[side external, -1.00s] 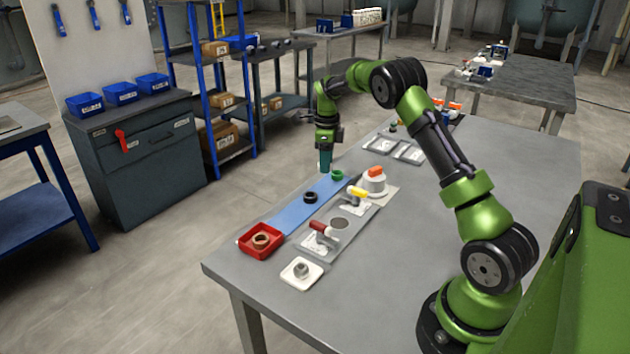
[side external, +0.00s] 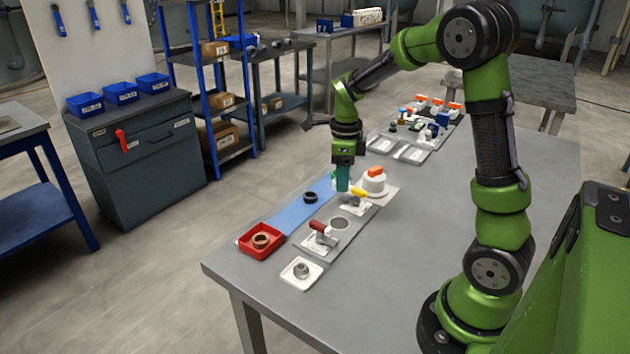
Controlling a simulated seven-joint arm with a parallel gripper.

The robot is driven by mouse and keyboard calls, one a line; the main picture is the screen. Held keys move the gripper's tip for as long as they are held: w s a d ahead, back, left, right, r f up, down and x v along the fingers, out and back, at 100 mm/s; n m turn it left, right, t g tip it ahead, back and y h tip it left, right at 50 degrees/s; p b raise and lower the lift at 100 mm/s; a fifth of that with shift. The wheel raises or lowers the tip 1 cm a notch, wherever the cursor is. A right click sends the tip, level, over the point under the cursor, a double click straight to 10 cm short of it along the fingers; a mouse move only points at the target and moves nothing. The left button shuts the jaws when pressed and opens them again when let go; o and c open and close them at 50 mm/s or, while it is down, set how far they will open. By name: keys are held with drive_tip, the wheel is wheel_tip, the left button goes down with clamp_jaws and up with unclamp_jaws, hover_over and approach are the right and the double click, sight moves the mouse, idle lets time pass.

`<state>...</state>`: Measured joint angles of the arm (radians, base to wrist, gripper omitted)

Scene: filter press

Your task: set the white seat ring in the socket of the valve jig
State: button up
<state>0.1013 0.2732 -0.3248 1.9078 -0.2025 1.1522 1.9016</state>
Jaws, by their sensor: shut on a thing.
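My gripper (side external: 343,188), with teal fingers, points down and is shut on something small. The held piece is hardly visible; no loose white seat ring shows elsewhere. The gripper is above the far end of the grey jig plates, beside a yellow-handled part (side external: 359,193). A grey plate (side external: 320,250) carries a red-handled lever (side external: 322,229) and a round grey opening (side external: 340,223). I cannot tell for sure which fixture is the valve jig. The gripper partly covers the yellow-handled fixture, so its socket is not clear.
A white round housing with an orange handle (side external: 375,172) stands just right of the gripper. A blue strip (side external: 290,220) holds a black ring (side external: 310,197). A red tray (side external: 245,248) and a white tray (side external: 293,284) are nearer. The table's right side is clear.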

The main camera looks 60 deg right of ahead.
sight(341, 224)
drive_tip(key=shift+d+f, duration=0.1)
drive_tip(key=shift+f, duration=5.2)
drive_tip(key=shift+f, duration=0.35)
drive_tip(key=o, duration=1.1)
drive_tip(key=shift+r, duration=0.15)
wheel_tip(341, 224, up, 7)
drive_tip(key=shift+r, duration=0.15)
